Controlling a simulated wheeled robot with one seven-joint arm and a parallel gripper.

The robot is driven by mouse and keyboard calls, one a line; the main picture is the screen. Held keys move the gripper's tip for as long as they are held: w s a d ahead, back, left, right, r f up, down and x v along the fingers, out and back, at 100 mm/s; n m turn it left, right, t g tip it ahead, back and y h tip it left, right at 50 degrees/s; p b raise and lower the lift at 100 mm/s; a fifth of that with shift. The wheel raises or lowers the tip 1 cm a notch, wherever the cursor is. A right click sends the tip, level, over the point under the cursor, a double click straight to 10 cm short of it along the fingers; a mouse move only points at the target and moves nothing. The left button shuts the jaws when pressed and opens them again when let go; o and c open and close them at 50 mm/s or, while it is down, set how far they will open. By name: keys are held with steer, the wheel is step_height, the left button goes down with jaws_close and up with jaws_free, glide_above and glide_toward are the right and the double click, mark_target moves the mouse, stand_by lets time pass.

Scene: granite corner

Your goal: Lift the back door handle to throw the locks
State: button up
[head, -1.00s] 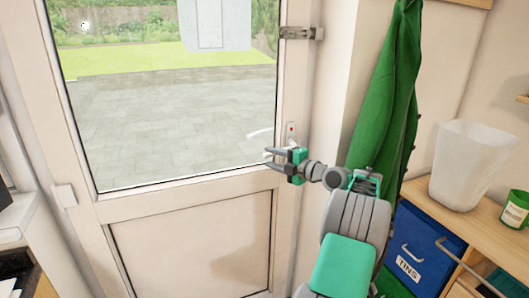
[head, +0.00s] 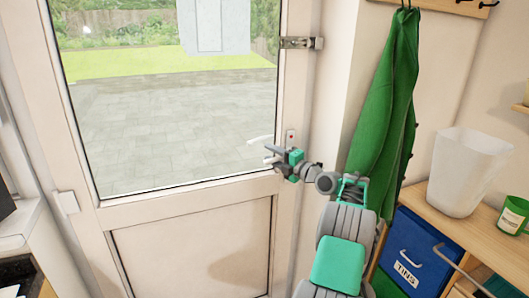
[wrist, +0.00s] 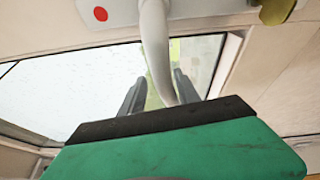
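The back door (head: 190,245) is a white framed door with a large glass pane, and it looks closed. Its white lever handle (head: 260,139) sticks out to the left from a plate (head: 291,137) with a red dot. My gripper (head: 270,154) is at the handle, just below it in the head view. In the wrist view the handle (wrist: 157,50) runs down between the two dark fingers of my gripper (wrist: 159,92). The fingers are apart, with gaps on both sides of the handle. The handle's far tip is partly hidden behind my gripper body.
A metal latch (head: 301,43) sits higher on the door's right edge. A green cloth (head: 385,110) hangs right of my arm.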

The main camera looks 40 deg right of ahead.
steer(key=shift+c, duration=0.5)
jaws_close()
steer(key=shift+r, duration=0.1)
stand_by(0.7)
